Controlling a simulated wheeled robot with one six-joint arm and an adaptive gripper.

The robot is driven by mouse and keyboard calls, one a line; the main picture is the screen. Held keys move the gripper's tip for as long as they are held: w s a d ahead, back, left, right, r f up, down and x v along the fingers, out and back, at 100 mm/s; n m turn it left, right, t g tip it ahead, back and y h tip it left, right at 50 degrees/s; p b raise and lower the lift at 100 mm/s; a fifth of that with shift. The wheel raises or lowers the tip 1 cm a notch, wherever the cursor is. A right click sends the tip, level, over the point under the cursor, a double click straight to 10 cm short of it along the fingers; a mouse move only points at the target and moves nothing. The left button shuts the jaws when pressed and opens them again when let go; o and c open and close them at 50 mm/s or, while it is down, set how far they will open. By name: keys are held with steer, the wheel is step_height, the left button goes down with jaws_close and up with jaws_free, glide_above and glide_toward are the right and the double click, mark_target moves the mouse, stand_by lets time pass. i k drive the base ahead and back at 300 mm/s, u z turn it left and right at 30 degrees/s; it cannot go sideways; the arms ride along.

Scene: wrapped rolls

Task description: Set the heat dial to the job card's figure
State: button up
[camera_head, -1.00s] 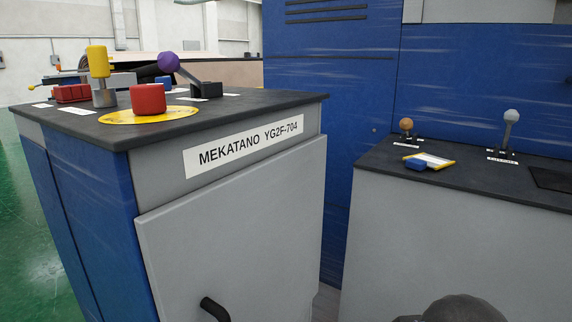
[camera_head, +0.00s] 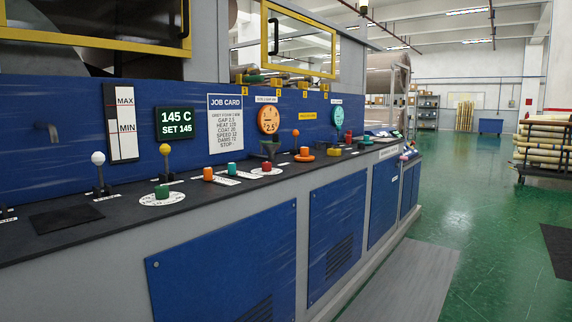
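The job card (camera_head: 225,122) hangs on the blue back panel; its small print appears to read HEAT 120. Left of it a dark display (camera_head: 174,122) reads 145 C, SET 145. Below the display, a green knob (camera_head: 161,191) sits on a white round scale (camera_head: 147,200) on the dark counter. A red knob (camera_head: 266,167) stands on another white scale farther right. The knobs' labels are too small to read, so I cannot tell for certain which is the heat dial. My gripper is not in view.
An orange gauge (camera_head: 268,119) reads about 2.5. Green floor (camera_head: 480,235) is open at right, past a grey mat.

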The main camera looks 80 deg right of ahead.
mark_target(266, 166)
steer(key=z, duration=3.1)
steer(key=i, duration=1.65)
steer(key=u, duration=0.25)
